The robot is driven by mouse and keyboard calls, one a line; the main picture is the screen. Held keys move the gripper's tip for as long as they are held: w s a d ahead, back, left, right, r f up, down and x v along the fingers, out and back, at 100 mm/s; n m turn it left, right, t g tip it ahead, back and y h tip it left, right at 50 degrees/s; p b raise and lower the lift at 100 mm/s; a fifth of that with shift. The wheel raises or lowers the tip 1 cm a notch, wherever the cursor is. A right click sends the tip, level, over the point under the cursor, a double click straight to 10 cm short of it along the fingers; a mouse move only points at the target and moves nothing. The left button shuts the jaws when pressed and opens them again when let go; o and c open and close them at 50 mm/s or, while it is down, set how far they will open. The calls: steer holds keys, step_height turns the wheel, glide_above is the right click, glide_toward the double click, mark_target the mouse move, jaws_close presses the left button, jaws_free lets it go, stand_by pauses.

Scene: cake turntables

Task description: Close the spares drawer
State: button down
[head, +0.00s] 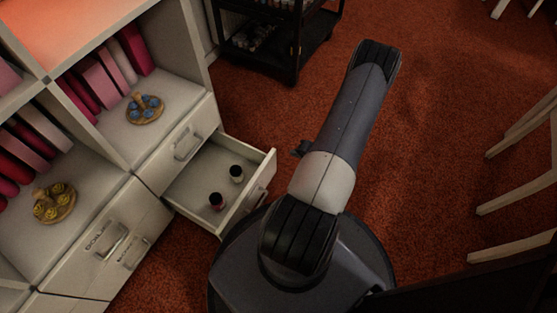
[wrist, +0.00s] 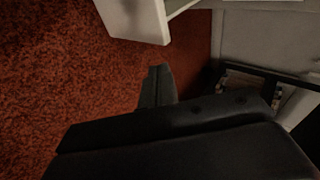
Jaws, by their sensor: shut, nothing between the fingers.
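A white drawer (head: 187,193) stands pulled out of the white shelf unit in the head view, with its front panel (head: 262,178) facing right. I read no label on it. A white panel corner (wrist: 140,22), apparently the drawer's, lies just beyond the fingertips, with a gap between. My arm hides most of the gripper in the head view.
The white shelf unit (head: 47,80) holds pink and red books and two round wooden trays. A shut drawer (head: 185,143) sits above the open one. A black cart (head: 297,47) stands behind. Pale wooden legs (head: 520,190) are at right. Carpet (head: 430,110) between is clear.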

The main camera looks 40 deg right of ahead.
steer(key=s+a+r+g+y, duration=0.1)
steer(key=s+a, duration=0.1)
steer(key=s, duration=0.3)
steer(key=b, duration=0.5)
glide_toward(269, 162)
steer(key=shift+y, duration=0.3)
steer(key=x, duration=0.3)
steer(key=f+x, duration=0.1)
steer(key=x, duration=0.1)
steer(key=shift+s+d+f, duration=0.1)
steer(key=shift+s+d, duration=0.15)
steer(key=shift+w+a, duration=0.2)
steer(key=shift+w, duration=0.35)
steer(key=shift+w, duration=0.1)
steer(key=shift+w+a, duration=0.15)
steer(key=shift+w, duration=0.1)
steer(key=w+a, duration=0.3)
steer(key=w, duration=0.7)
steer(key=w+a, duration=0.4)
steer(key=w, duration=0.7)
steer(key=shift+a, duration=0.1)
